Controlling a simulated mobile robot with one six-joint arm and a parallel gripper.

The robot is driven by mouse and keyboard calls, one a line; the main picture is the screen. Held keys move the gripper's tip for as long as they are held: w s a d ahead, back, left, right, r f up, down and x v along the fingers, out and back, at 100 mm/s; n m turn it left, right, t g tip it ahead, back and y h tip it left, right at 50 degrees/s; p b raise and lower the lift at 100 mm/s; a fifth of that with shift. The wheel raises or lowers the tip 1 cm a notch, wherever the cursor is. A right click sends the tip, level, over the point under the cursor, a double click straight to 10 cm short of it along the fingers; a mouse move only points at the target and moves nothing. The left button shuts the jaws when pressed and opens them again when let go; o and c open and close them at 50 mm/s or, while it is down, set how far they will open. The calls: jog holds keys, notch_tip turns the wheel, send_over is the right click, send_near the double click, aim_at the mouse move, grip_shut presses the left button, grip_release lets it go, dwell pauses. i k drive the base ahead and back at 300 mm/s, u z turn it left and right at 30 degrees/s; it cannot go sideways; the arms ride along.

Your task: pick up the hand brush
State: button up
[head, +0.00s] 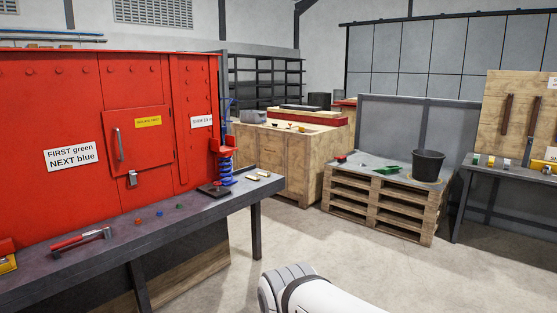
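I cannot pick out the hand brush for certain. A small green item (387,170) lies on top of the stacked pallets, left of a black bucket (428,165); it may be a brush or a dustpan, too small to tell. A small red item (340,158) lies near the left end of the same top. A red-handled tool (80,239) lies on the left bench. My white arm shows at the bottom middle, well short of the pallets. My gripper is not in view.
The left bench (150,238) runs below a red panel (60,110) and carries small coloured parts and a blue spring (225,170). A wooden crate (277,155) stands behind. Another bench (500,172) is at right. The concrete floor between is clear.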

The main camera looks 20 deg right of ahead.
aim_at(341, 159)
jog(key=z, duration=1.45)
